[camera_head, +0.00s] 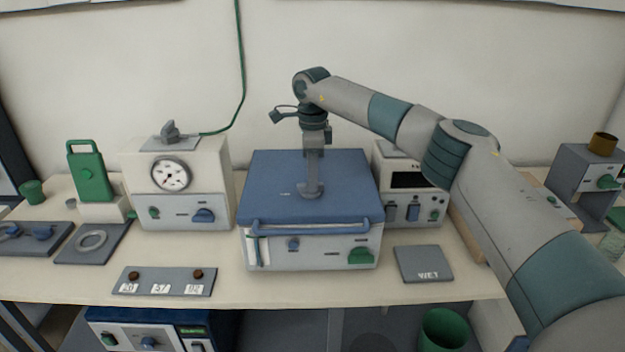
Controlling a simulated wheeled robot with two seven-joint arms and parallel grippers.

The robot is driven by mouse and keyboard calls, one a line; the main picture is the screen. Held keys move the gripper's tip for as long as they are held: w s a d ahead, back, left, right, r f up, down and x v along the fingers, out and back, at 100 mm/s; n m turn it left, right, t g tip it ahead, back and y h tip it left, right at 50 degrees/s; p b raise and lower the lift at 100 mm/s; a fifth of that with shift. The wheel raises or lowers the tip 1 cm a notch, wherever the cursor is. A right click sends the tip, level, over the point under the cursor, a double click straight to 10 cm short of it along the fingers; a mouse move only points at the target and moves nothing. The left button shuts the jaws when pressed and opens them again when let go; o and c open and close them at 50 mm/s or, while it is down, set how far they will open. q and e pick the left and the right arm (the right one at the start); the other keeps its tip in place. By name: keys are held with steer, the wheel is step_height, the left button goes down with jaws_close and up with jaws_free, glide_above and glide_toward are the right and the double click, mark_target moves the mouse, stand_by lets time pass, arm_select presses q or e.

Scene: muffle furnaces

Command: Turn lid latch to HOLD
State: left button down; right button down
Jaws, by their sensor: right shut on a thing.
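The blue lid (345,175) of the middle furnace is closed, with a blue bar along its front edge. My right gripper (312,183) points straight down at the middle of the lid and is shut on the grey lid latch (311,191). The fingers hide most of the latch, so I cannot tell which way it is turned. A tiny pale mark (286,194) lies on the lid just left of the latch, too small to read. My left gripper is out of view.
The furnace front (320,255) has a blue knob and a green knob. A box with a dial gauge (171,175) stands to the left, a white unit (410,212) close on the right. A "WET" plate (424,264) and a labelled strip (165,281) lie in front.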

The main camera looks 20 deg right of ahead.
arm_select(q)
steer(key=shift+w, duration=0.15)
arm_select(e)
steer(key=shift+r, duration=0.1)
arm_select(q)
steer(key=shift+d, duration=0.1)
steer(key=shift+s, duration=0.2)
arm_select(e)
steer(key=c, duration=1.8)
jaws_free()
steer(key=shift+r, duration=0.1)
